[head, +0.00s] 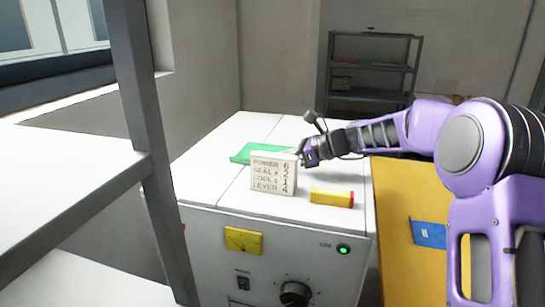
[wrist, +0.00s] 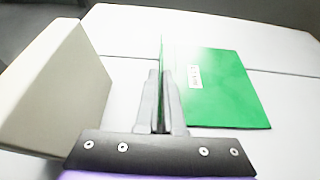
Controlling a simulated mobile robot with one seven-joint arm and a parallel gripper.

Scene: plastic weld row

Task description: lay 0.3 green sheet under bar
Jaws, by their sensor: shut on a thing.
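The green sheet (head: 257,153) is over the white cabinet top, behind the lettered block. In the wrist view the green sheet (wrist: 225,90) extends right from my fingers and carries a small white label, too blurred to read. My gripper (head: 303,158) is just right of the lettered block. In the wrist view my gripper (wrist: 161,115) is shut, with a thin upright green edge between and beyond its fingers. I cannot tell whether the sheet touches the top. I cannot make out the bar clearly in either view.
The lettered block (head: 273,174) stands close left of my gripper in the wrist view (wrist: 60,90). A yellow block with a red end (head: 331,197) lies in front. A blue sheet (head: 428,234) is on the yellow surface (head: 398,200) at right. A grey post (head: 150,140) rises at left.

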